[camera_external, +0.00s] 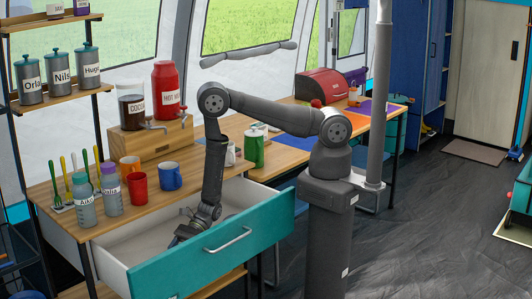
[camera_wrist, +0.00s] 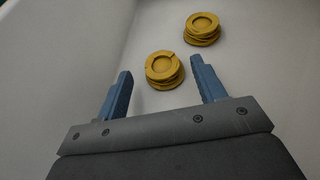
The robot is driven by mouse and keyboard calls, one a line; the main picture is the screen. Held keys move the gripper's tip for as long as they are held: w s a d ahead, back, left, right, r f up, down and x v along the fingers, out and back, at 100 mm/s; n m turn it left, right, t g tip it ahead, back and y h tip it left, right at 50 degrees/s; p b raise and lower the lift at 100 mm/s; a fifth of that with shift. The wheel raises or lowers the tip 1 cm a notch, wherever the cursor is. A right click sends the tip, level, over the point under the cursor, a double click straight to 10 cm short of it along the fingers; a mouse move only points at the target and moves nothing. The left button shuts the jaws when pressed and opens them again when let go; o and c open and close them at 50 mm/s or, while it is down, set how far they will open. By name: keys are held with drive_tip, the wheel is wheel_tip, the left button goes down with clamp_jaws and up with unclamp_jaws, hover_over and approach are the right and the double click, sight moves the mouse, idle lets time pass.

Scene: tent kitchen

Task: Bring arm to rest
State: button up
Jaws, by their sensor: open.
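My arm reaches left from its column and bends down into an open drawer (camera_external: 258,222) with a teal front. My gripper (camera_external: 182,236) is low inside the drawer. In the wrist view my gripper (camera_wrist: 163,80) is open, with its two blue fingers apart. A stack of yellow round pieces (camera_wrist: 164,70) lies between and just beyond the fingertips, and I cannot tell whether it touches them. A second stack of yellow round pieces (camera_wrist: 202,28) lies farther up to the right on the pale drawer floor. The yellow stacks do not show clearly in the external view.
An orange mug (camera_external: 130,165), a red mug (camera_external: 138,187) and a blue mug (camera_external: 171,176) stand on the counter above the drawer. Two bottles stand near the left corner. Drink dispensers (camera_external: 166,88) stand behind. Open floor lies to the right of my column.

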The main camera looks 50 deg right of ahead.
drive_tip(key=x, duration=0.3)
drive_tip(key=shift+a+r, duration=0.2)
drive_tip(key=shift+a, duration=0.35)
wheel_tip(320, 180, up, 37)
drive_tip(key=w+d+r+m+t, duration=0.1)
drive_tip(key=w+d, duration=0.3)
drive_tip(key=w, duration=0.2)
drive_tip(key=shift+w+t, duration=0.3)
drive_tip(key=shift+w, duration=0.05)
drive_tip(key=shift+r, duration=0.1)
